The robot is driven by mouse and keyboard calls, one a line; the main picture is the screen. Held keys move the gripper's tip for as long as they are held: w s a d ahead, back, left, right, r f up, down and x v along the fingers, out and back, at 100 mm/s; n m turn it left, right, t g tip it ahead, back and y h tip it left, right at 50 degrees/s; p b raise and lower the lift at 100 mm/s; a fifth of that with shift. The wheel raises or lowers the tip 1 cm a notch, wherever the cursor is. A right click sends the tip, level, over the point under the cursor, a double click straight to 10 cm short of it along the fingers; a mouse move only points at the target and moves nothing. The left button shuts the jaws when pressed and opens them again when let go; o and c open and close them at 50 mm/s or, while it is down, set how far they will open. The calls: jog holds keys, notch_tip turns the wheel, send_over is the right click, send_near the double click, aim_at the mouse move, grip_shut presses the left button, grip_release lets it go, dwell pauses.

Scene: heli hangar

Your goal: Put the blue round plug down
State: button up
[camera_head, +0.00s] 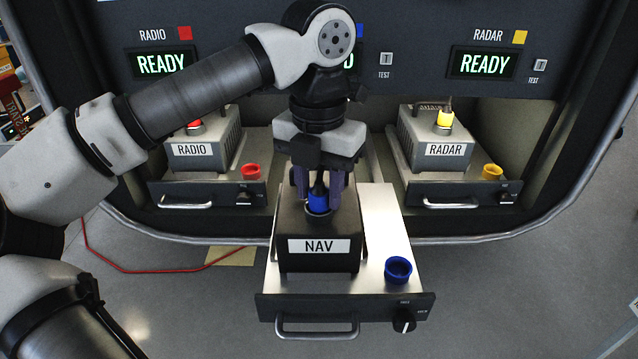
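The blue round plug (319,198) is at the top of the dark NAV box (319,262), upright, with a dark upper part. Its lower end is hidden, so I cannot tell how deep it sits in the box's top. My gripper (318,192) points down over the box, its purple fingers on both sides of the plug. I cannot tell whether the fingers touch it. The NAV box stands on a pulled-out metal drawer (385,215). An empty-looking blue round holder (398,268) is on the drawer, right of the box.
The drawer front has a handle (316,331) and a black knob (404,320). The RADIO box (194,152) with a red plug is at left, the RADAR box (443,151) with a yellow plug at right. A red cable (140,269) lies on the floor.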

jog(key=shift+o, duration=1.1)
